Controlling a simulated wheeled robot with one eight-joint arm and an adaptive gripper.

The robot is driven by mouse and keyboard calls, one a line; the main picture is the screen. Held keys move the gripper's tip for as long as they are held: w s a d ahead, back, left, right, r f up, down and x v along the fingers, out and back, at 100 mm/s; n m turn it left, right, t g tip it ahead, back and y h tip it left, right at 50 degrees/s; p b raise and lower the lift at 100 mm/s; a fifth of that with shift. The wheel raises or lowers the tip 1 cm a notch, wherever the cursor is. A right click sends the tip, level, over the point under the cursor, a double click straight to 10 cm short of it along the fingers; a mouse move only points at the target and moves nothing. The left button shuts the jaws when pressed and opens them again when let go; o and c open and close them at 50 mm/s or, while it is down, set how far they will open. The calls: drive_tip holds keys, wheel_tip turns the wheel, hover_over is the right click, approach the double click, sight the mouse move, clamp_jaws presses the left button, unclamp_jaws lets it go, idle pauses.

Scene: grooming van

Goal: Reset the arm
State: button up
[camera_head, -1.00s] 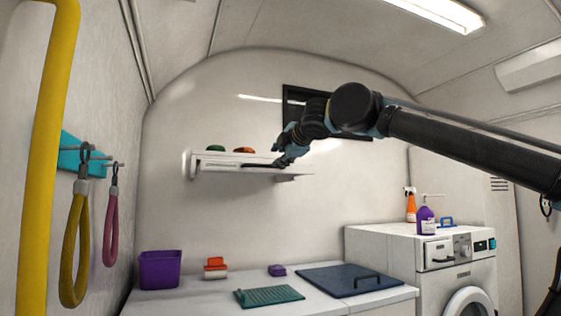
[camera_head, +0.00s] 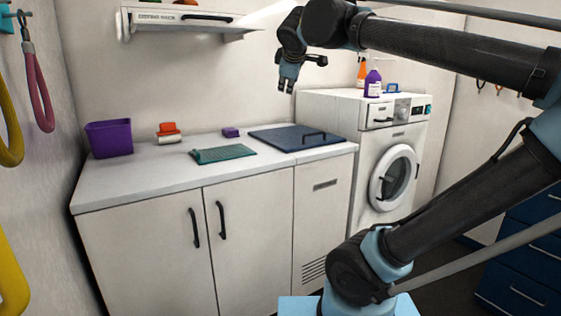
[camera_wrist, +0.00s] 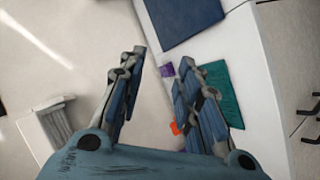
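My gripper (camera_head: 287,82) hangs in the air in the head view, fingers pointing down, above the counter's back right part. In the wrist view my gripper (camera_wrist: 160,95) shows its two fingers spread apart with nothing between them. The wall shelf (camera_head: 165,20) is to its left at the top of the head view, apart from the gripper. It also shows at the left of the wrist view (camera_wrist: 48,122).
The counter (camera_head: 150,180) holds a purple bin (camera_head: 109,139), a red and white brush (camera_head: 168,133), a small purple block (camera_head: 230,132), a teal mat (camera_head: 223,154) and a dark blue panel (camera_head: 290,138). A washer (camera_head: 385,150) with purple (camera_head: 372,84) and orange (camera_head: 361,72) bottles stands right.

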drive_tip(key=s+d+f+m+g+h, duration=0.1)
drive_tip(key=s+d+f+m+g, duration=0.2)
drive_tip(key=d+f, duration=0.6)
drive_tip(key=s+d+f+m+g+h, duration=0.2)
drive_tip(key=s+d+f+m, duration=0.2)
drive_tip(key=f, duration=0.9)
drive_tip(key=s+d+f+m+g+y, duration=0.1)
drive_tip(key=s+f+m+g, duration=0.1)
drive_tip(key=s+f, duration=0.5)
drive_tip(key=s+d+f+m+g+y, duration=0.1)
drive_tip(key=s+f+m, duration=0.4)
drive_tip(key=f, duration=0.9)
drive_tip(key=shift+s+d+f+g, duration=0.2)
drive_tip(key=shift+s+d+g, duration=0.6)
drive_tip(key=shift+s, duration=0.45)
drive_tip(key=shift+w+f, duration=0.2)
drive_tip(key=shift+w, duration=0.3)
